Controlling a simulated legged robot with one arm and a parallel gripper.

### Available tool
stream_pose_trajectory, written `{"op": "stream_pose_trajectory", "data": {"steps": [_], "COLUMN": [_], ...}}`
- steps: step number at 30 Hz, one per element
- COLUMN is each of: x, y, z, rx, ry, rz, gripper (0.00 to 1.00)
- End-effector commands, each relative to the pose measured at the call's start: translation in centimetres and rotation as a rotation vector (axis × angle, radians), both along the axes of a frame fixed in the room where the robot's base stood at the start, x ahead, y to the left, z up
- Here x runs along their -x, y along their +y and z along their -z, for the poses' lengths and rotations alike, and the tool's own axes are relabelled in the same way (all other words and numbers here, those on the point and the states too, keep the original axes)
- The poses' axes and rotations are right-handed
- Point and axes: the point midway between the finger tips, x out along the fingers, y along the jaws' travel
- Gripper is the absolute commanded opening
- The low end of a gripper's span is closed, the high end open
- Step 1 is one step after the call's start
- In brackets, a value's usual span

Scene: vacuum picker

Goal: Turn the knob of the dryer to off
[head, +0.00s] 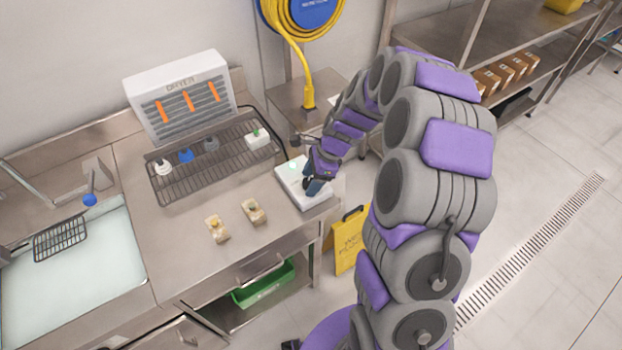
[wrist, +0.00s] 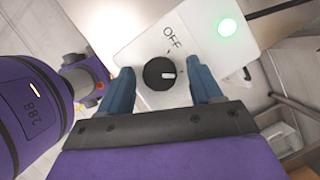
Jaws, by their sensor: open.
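The dryer (head: 178,97) is a white box with a grey slatted front and orange strips, standing at the back of the steel counter. A white control box (head: 300,190) sits at the counter's right end, partly hidden by my gripper (head: 317,183). In the wrist view, the control box (wrist: 185,45) carries a black round knob (wrist: 159,74), an OFF label and a lit green lamp (wrist: 227,27). The knob's white mark points right, away from the OFF label. My gripper (wrist: 164,88) is open, with one blue finger on each side of the knob. I cannot tell whether they touch it.
A wire rack (head: 210,160) with several small items stands before the dryer. Two small tan blocks (head: 218,229) lie on the counter (head: 180,262). A sink (head: 75,265) is at left. A yellow floor sign (head: 347,238) stands beside the counter's right end.

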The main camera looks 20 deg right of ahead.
Motion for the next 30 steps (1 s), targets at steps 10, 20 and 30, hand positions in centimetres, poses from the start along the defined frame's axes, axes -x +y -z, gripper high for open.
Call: {"op": "stream_pose_trajectory", "data": {"steps": [10,20,30], "x": [-0.03,-0.06,-0.14], "y": [0.0,-0.01,-0.03], "z": [0.03,0.04,-0.01], "rx": [0.0,0.001,0.001], "ry": [-0.001,-0.001,-0.002], "rz": [0.0,0.0,-0.008], "gripper": [0.55,0.23,0.09]}}
